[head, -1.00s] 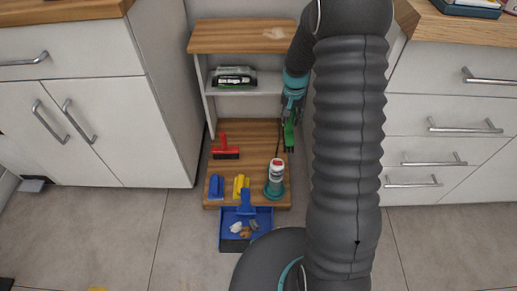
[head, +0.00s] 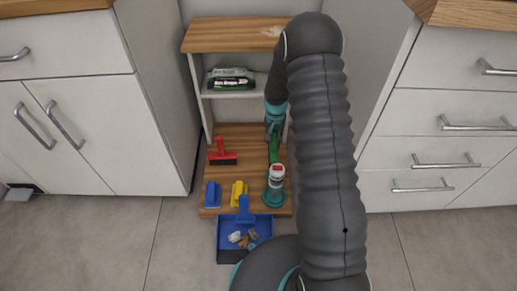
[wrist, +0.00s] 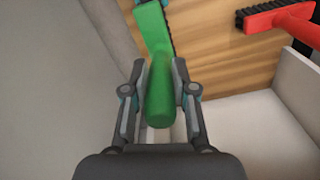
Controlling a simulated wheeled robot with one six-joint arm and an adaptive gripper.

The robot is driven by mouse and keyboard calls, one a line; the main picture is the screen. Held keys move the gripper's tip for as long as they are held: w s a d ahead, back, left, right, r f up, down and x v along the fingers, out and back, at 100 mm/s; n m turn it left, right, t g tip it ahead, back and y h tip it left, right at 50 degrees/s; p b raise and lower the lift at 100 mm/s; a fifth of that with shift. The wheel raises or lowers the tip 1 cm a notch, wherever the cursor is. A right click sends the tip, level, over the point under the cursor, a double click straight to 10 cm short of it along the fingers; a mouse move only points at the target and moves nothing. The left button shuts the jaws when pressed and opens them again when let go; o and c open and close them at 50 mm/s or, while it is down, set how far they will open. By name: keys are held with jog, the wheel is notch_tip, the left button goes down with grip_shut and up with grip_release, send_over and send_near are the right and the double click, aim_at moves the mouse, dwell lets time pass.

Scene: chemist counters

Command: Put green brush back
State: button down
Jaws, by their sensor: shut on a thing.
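My gripper (wrist: 160,103) is shut on the handle of the green brush (wrist: 160,85) in the wrist view, with a finger on each side. The brush's green head with dark bristles is at the top of that view, against the wooden board. In the head view the green brush (head: 274,150) hangs below my gripper (head: 273,132), over the right part of the wooden bottom board (head: 250,142). A white and teal bottle (head: 276,180) overlaps its lower end in that view. I cannot tell whether the brush touches the board.
A red brush (head: 222,157) lies left on the board; it also shows in the wrist view (wrist: 282,18). Blue (head: 213,194) and yellow (head: 238,192) pieces are at the front. A blue dustpan (head: 228,247) with litter is on the floor. Cabinets (head: 90,140) flank the shelf.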

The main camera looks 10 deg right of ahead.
jog(key=w+a+f, duration=0.4)
jog(key=a+f, duration=0.1)
jog(key=f, duration=0.3)
jog(key=shift+w+b, duration=0.35)
jog(key=shift+w, duration=0.05)
jog(key=shift+f, duration=0.1)
jog(key=c, duration=0.9)
grip_release()
